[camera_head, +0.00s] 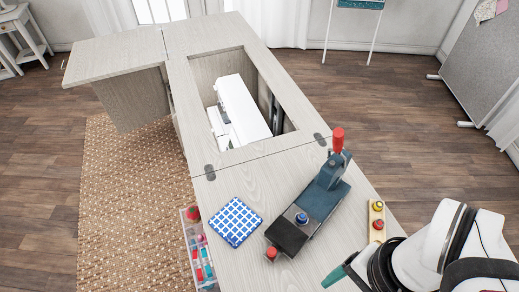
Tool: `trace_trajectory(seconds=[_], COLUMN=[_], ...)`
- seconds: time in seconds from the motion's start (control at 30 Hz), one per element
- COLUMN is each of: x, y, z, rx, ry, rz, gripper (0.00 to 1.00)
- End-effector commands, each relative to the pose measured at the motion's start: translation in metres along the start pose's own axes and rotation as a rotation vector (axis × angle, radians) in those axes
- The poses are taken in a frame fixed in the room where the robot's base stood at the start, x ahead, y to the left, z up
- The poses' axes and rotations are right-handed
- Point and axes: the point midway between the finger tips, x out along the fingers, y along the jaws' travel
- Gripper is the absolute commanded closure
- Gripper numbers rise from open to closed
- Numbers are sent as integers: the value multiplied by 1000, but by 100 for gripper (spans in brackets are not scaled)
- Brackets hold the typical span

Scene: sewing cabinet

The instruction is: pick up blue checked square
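The blue checked square (234,221) lies flat on the near part of the pale wood cabinet top, close to its left edge. It has a blue and white grid pattern. My gripper (340,276) is at the bottom right, to the right of and apart from the square. Only a dark teal part of it shows beside my white arm. Its fingertips cannot be made out, so whether it is open or shut is unclear.
A dark press with a red-topped lever (328,183) stands right of the square. A small wooden block with knobs (376,222) is further right. An open drawer (193,262) of sewing items sits left. A white machine (242,108) is sunk in the cabinet opening.

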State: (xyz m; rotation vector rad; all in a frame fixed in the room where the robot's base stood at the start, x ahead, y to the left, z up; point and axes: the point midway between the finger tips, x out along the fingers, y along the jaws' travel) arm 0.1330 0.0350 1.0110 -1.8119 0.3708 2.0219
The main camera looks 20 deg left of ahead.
Motion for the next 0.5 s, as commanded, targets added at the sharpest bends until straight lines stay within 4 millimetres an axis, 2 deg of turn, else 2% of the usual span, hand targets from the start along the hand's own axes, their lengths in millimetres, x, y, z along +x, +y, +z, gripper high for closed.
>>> trace_trajectory(seconds=[0.07, 0.13, 0.2, 0.27, 0.3, 0.37, 0.4, 0.47, 0.5], x=[-3, -1, 9, 25, 40, 69, 92, 131, 158], y=[-13, -37, -74, -112, -138, -178, -201, -228, -239], z=[-10, -24, -34, -34, -28, -10, 9, 46, 72], rx=[-28, -40, -48, -56, -63, -77, -88, -108, -122], ry=[-53, -41, 61, 217, 350, 585, 756, 1017, 1180], rz=[159, 376, 590, 738, 810, 865, 863, 794, 707], gripper=[28, 28, 28, 28, 28, 28, 28, 28, 28])
